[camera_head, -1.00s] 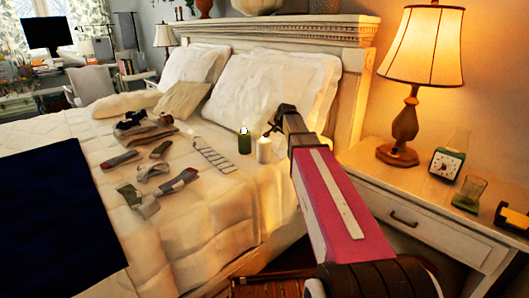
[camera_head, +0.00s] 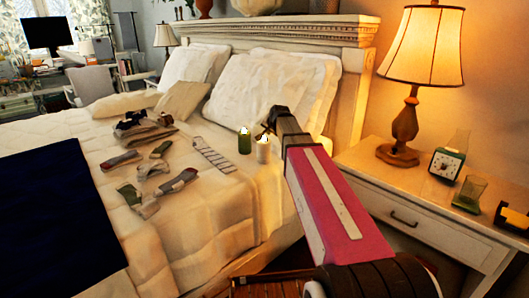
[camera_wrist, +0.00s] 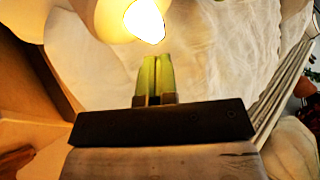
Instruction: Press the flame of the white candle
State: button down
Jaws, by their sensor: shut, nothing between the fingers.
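The white candle (camera_head: 263,151) stands upright on the bed, and its flame (camera_head: 264,137) is lit. In the wrist view the bright flame (camera_wrist: 145,20) fills the top middle, with part of the pale candle (camera_wrist: 112,20) around it. My gripper (camera_wrist: 155,60) has its yellow-green fingers together and empty, pointing at the flame, with a small gap in the picture between tips and flame. In the head view my gripper is at the arm's end, just above and right of the flame; its fingertips are hard to make out there.
A lit green candle (camera_head: 244,143) stands close on the left of the white one. Several socks and a striped cloth (camera_head: 213,155) lie farther left on the bed. Pillows (camera_head: 265,95) and the headboard (camera_head: 345,85) are behind. A nightstand (camera_head: 400,200) with a lamp (camera_head: 424,50) stands right.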

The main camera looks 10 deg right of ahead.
jog(key=shift+s+a+r, duration=0.2)
jog(key=shift+s+a, duration=0.95)
jog(key=shift+r, duration=3)
